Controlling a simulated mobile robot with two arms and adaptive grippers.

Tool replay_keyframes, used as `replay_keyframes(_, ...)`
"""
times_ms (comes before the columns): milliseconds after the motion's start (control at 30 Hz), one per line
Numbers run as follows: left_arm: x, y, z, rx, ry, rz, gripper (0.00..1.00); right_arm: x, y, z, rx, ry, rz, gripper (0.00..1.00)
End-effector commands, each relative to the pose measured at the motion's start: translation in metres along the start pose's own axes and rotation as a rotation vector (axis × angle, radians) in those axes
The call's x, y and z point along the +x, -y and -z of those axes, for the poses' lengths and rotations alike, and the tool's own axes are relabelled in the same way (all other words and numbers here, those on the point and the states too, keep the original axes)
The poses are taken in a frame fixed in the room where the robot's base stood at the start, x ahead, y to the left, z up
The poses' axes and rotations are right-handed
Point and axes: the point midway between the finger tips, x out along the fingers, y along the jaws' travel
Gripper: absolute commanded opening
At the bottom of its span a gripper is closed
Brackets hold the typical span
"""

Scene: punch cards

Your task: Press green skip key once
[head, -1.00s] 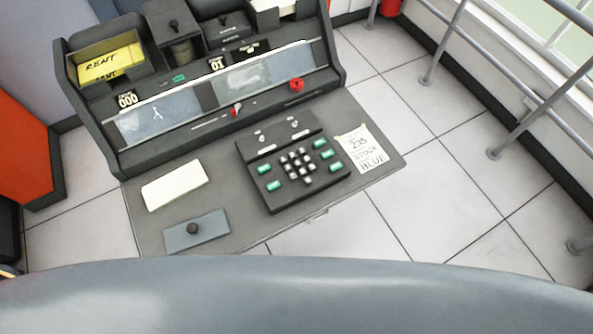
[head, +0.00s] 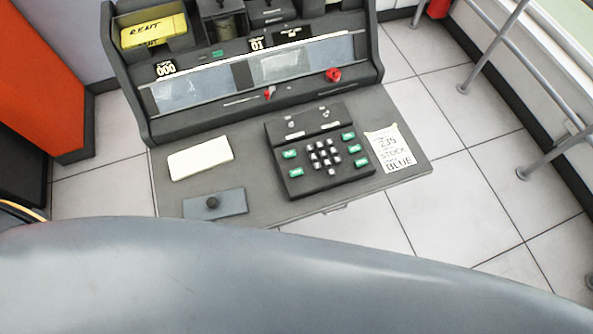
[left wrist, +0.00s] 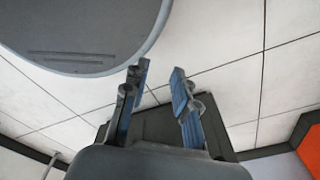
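A dark keypad unit (head: 318,182) sits on the desk in the head view. It has several green keys, two in its left column (head: 290,153) and others in its right column (head: 348,136), around a block of small grey and black keys. The key labels are too small to read, so I cannot tell which green key is skip. My left gripper (left wrist: 158,78) shows only in the left wrist view, with its two fingers apart and nothing between them. It points over floor, away from the keypad. My right gripper is not in view.
A card machine (head: 140,110) stands behind. Railings (head: 545,160) are at right; an orange panel (head: 50,70) is at left.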

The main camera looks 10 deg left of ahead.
Motion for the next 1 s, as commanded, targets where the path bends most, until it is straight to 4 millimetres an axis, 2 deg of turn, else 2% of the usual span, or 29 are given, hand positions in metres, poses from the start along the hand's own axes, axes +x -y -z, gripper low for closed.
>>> replay_keyframes(33,0.0,0.0,0.0,0.0,0.0,0.0,0.11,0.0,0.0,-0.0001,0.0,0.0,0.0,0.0)
replay_keyframes(100,0.0,0.0,-0.0001,0.0,0.0,0.0,0.0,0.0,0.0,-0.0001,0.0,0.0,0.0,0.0)
replay_keyframes(1000,0.0,0.0,-0.0001,0.0,0.0,0.0,0.0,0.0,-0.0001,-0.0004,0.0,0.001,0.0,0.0)
